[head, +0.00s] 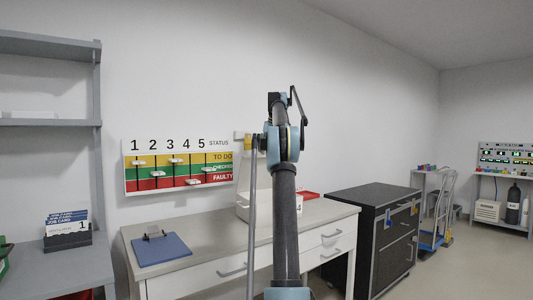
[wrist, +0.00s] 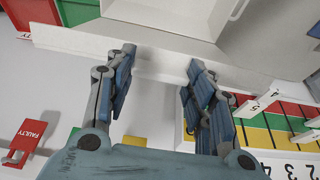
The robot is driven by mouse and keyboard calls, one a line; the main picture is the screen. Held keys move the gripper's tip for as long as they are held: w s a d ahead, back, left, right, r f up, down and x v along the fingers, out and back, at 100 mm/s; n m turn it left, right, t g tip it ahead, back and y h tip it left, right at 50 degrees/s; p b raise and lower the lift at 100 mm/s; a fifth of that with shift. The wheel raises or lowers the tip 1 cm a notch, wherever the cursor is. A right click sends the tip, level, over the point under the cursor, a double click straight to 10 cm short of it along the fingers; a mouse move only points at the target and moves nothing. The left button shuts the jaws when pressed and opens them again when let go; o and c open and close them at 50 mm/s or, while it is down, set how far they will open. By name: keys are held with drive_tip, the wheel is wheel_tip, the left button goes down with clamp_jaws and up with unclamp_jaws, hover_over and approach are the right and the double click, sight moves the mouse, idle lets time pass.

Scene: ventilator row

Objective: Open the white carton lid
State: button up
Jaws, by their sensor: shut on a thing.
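The white carton (head: 242,212) stands on the white bench, mostly hidden behind my arm in the head view. In the wrist view its pale grey inside (wrist: 165,14) shows at the top, so it looks at least partly open. The white lid (wrist: 155,68) shows as a pale strip across the fingertips. My gripper (wrist: 162,62) has its two fingers spread apart with the white lid edge between them, and it is shut on it. In the head view my gripper is hidden behind my arm. How far the lid is tilted is hard to tell.
A status board (head: 178,165) hangs on the wall behind the bench (head: 205,262). A black cabinet (head: 375,225) stands at the right.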

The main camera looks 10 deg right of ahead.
idle(0.4)
drive_tip(key=o, duration=1.5)
drive_tip(key=shift+o, duration=0.2)
drive_tip(key=a+v, duration=0.1)
drive_tip(key=v, duration=0.6)
drive_tip(key=shift+d+r, duration=0.25)
drive_tip(key=shift+d, duration=0.25)
